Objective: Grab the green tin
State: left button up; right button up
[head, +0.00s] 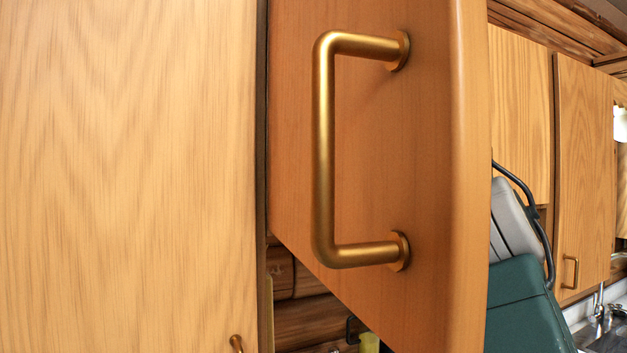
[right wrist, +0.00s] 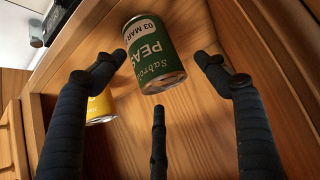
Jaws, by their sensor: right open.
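The green tin (right wrist: 153,52) shows in the right wrist view, with a label reading PEAS and a date. It appears tilted in the picture and sits on a wooden surface inside what looks like a cabinet. My right gripper (right wrist: 158,72) is open. Its dark fingers lie to the left and right of the tin, with a third finger below it in the picture. Clear gaps show between the fingers and the tin, so it is not gripped. The tin is not visible in the head view. My left gripper is not in view.
A yellow can (right wrist: 101,107) stands partly behind the left finger. In the head view, a wooden door with a brass handle (head: 324,150) fills the middle, close by. A green and grey object (head: 525,305) with a black handle is at right, before a sink (head: 610,340).

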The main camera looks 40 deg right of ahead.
jog(key=shift+x, duration=1.1)
jog(key=shift+s+r, duration=0.1)
jog(key=shift+s, duration=0.1)
jog(key=c, duration=1.2)
jog(key=shift+c, duration=0.7)
jog(key=shift+r, duration=0.1)
